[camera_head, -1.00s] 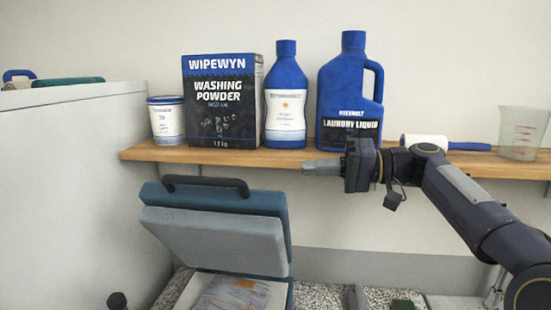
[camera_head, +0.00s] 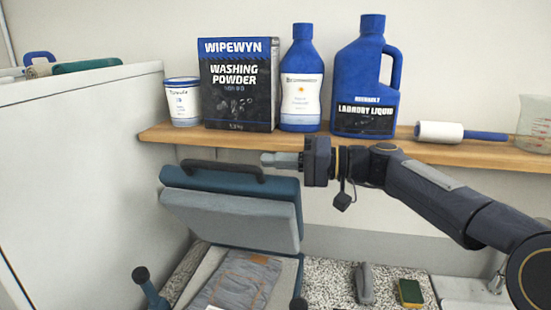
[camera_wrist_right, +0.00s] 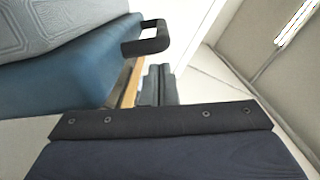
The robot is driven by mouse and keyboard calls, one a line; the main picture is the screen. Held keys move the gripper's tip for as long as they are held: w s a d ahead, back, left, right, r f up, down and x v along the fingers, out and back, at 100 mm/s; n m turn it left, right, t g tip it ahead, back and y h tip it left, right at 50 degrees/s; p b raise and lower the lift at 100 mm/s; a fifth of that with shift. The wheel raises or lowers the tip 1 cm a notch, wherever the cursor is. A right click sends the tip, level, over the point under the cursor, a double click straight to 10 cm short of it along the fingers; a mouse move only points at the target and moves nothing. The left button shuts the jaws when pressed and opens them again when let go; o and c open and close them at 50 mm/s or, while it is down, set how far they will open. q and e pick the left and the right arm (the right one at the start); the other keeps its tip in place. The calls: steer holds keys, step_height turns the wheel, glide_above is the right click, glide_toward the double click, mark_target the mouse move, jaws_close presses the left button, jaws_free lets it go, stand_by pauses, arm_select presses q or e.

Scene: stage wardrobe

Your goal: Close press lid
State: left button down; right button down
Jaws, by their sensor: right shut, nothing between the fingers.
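The press stands open below the shelf in the head view. Its blue and grey lid (camera_head: 235,215) is raised and tilted back, with a black handle (camera_head: 222,170) along its top edge. A folded grey garment (camera_head: 238,281) lies on the press's lower bed. My right gripper (camera_head: 268,160) is shut and empty, its fingertips pointing left near the right end of the handle. I cannot tell whether it touches the lid. In the right wrist view the lid (camera_wrist_right: 75,75) is at upper left, with the handle (camera_wrist_right: 148,39) beyond the shut fingers (camera_wrist_right: 159,85). My left gripper is not in view.
A wooden shelf (camera_head: 420,149) behind the press holds a washing powder box (camera_head: 238,85), a tub (camera_head: 183,103), two blue bottles, a lint roller (camera_head: 440,132) and a measuring jug (camera_head: 534,120). A white cabinet (camera_head: 85,180) stands at left. A sponge (camera_head: 410,293) lies at lower right.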

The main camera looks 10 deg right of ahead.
steer(key=shift+a+f, duration=0.15)
steer(key=shift+s, duration=0.15)
